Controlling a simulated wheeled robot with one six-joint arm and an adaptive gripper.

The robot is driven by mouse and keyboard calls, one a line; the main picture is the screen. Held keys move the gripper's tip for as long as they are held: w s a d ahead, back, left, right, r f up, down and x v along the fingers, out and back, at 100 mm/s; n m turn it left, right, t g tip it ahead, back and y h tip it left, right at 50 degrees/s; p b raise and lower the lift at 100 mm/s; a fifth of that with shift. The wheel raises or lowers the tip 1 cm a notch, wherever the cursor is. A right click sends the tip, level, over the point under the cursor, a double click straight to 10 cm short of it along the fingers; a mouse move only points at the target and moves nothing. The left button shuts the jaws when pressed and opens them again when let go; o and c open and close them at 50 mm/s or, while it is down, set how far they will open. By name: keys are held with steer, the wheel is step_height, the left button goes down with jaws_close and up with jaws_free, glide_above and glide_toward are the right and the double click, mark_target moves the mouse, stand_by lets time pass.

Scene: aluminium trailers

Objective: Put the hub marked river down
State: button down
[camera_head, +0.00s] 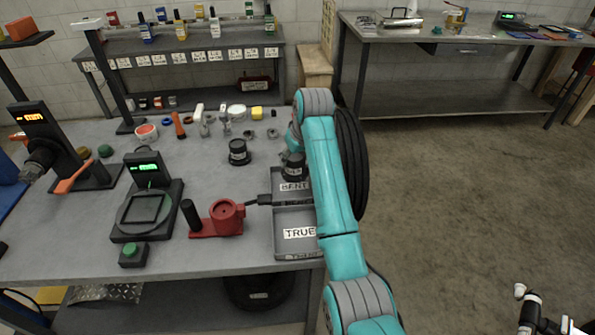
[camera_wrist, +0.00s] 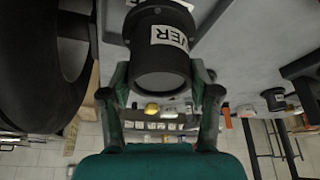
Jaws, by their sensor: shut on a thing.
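A black flanged hub (camera_wrist: 161,62) with a white label, of which "VER" is readable, is held between the two fingers of my gripper (camera_wrist: 162,84) in the wrist view. In the head view this hub (camera_head: 293,168) is at the back end of the grey tray marked BENT (camera_head: 278,187). I cannot tell whether it touches the tray or hangs just above it. My arm partly hides the gripper and the tray's right side there.
A second black hub (camera_head: 238,153) stands on the bench (camera_head: 85,255) to the left. A tray marked TRUE (camera_head: 283,246) lies in front of BENT. A red fixture (camera_head: 222,219) and a scale with green display (camera_head: 146,212) stand left. Small parts line the back.

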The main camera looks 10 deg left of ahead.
mark_target(294, 171)
steer(key=shift+a+f, duration=0.15)
steer(key=shift+f, duration=2.4)
steer(key=shift+f, duration=0.1)
steer(key=shift+c, duration=1.2)
jaws_free()
steer(key=shift+f, duration=0.1)
steer(key=v, duration=1.2)
steer(key=shift+s, duration=0.1)
